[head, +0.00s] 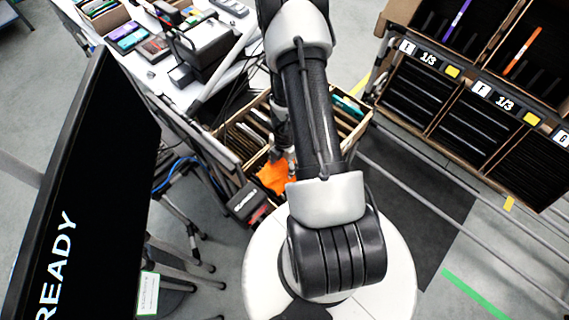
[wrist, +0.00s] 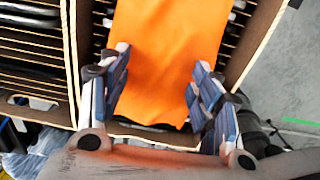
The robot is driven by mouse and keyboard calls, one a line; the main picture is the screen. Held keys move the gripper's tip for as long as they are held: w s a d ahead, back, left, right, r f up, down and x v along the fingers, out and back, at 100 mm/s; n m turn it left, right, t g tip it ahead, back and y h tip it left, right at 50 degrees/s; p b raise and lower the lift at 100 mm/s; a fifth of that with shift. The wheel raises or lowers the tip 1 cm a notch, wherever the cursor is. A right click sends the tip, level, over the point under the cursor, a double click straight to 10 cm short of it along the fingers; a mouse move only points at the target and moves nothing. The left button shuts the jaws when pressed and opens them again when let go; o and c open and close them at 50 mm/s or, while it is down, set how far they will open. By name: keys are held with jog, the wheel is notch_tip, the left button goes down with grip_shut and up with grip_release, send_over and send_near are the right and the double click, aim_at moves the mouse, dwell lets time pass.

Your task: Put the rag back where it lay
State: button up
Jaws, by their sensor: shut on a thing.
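The orange rag (head: 275,178) shows in the head view beside my forearm, at the near end of an open carton. In the wrist view the rag (wrist: 165,45) hangs flat between the two fingers of my gripper (wrist: 162,60), which is shut on it. The rag is over a brown carton (wrist: 258,45) with slotted walls, and the carton's near edge shows below it. I cannot tell whether the rag touches the carton. In the head view my arm hides most of the gripper and part of the carton (head: 362,128).
A black monitor (head: 95,190) stands at the left. A white table (head: 150,72) with boxes and devices is at the back left. A labelled rack of tilted cartons (head: 470,100) stands at the right, with rails below. Grey floor shows at the lower right.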

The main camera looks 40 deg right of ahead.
jog(key=shift+f, duration=0.2)
jog(key=o, duration=0.9)
jog(key=shift+r, duration=0.1)
jog(key=shift+o, duration=0.2)
